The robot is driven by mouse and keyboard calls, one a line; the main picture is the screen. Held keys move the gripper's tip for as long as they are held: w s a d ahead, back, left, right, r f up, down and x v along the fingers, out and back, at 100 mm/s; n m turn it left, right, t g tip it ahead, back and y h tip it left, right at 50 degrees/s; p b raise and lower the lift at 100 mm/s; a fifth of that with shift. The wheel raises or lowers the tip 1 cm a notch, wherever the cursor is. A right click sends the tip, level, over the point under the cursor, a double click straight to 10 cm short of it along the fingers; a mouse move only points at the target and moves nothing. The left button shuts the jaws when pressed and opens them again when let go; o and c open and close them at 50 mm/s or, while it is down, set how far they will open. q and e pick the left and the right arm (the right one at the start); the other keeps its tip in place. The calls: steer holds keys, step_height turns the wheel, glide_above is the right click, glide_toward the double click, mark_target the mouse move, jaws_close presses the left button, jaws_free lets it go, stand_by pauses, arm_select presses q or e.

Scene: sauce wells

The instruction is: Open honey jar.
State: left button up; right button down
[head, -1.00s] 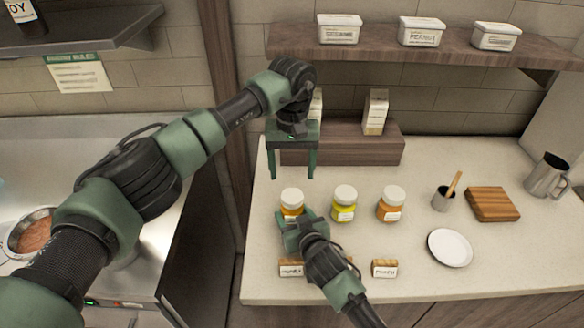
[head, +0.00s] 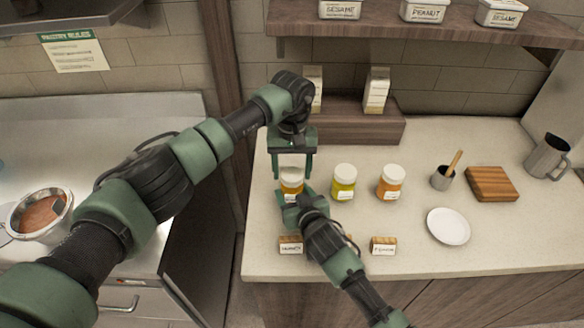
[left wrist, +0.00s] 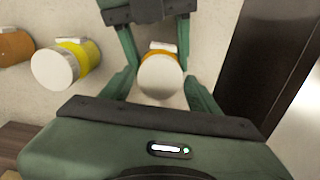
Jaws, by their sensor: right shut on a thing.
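The honey jar (head: 291,186), amber with a white lid (left wrist: 160,77), stands upright at the left of a row of jars on the counter. My right gripper (head: 298,205) is shut on its body from the front; its fingers also show on both sides of the jar in the left wrist view. My left gripper (head: 292,172) points down from above, open, with one finger on each side of the lid. In the left wrist view the lid lies between the left fingertips, with gaps visible. The lid is on the jar.
A yellow jar (head: 344,182) and an orange jar (head: 390,182) stand to the right. Label blocks (head: 383,246) lie in front. A white plate (head: 448,226), small cup (head: 441,179), wooden board (head: 492,184) and metal pitcher (head: 547,157) are farther right. A wooden riser (head: 350,128) stands behind.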

arm_select(q)
steer(key=c, duration=1.1)
steer(key=n, duration=1.3)
steer(key=shift+a+n, duration=0.1)
steer(key=shift+n, duration=0.2)
steer(key=n, duration=0.8)
steer(key=shift+n, duration=0.3)
steer(key=n, duration=0.6)
steer(key=shift+r, duration=0.1)
steer(key=n, duration=0.6)
steer(key=shift+n, duration=0.3)
steer(key=n, duration=1.2)
steer(key=shift+n, duration=0.3)
steer(key=n, duration=0.6)
steer(key=shift+n, duration=0.3)
